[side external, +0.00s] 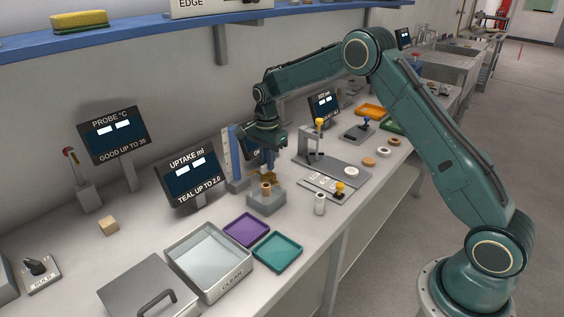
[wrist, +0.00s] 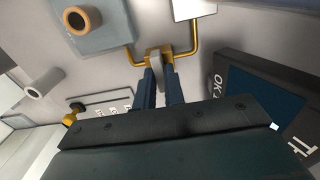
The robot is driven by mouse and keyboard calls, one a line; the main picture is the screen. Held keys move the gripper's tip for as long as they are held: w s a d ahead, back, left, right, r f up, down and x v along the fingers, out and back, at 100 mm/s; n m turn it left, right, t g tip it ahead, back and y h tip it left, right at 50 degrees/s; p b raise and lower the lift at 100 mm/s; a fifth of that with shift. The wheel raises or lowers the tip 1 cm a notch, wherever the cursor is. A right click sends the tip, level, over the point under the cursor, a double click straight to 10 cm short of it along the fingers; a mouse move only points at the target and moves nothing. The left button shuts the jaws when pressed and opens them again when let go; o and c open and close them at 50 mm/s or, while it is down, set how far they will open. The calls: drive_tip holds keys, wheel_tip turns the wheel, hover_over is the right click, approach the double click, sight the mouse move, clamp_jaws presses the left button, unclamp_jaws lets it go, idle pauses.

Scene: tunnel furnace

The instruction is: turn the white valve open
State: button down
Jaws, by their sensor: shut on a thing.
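My gripper (wrist: 159,86) points down at the bench, its two dark blue fingers close together. In the side external view my gripper (side external: 268,160) is beside the upright blue-and-white scale. The fingertips are shut on a small brass fitting (wrist: 158,54) in the middle of a bent brass pipe (wrist: 194,42). The pipe runs between a grey block (wrist: 108,38) with a tan tube and a white part (wrist: 196,9) at the picture's edge. The brass fitting also shows in the side external view (side external: 270,177). I cannot make out a white handle; any part between the fingers is hidden.
The upright scale (side external: 233,155) and UPTAKE display (side external: 190,178) stand close to my gripper. A purple tray (side external: 247,230), a teal tray (side external: 278,252) and a clear bin (side external: 208,262) lie in front. A white cylinder (side external: 320,204) stands near the bench edge.

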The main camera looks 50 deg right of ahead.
drive_tip(key=shift+n, duration=0.4)
drive_tip(key=n, duration=0.3)
drive_tip(key=shift+n, duration=0.3)
drive_tip(key=n, duration=0.4)
drive_tip(key=shift+n, duration=0.3)
drive_tip(key=n, duration=0.8)
drive_tip(key=shift+n, duration=0.4)
drive_tip(key=c, duration=1.5)
unclamp_jaws()
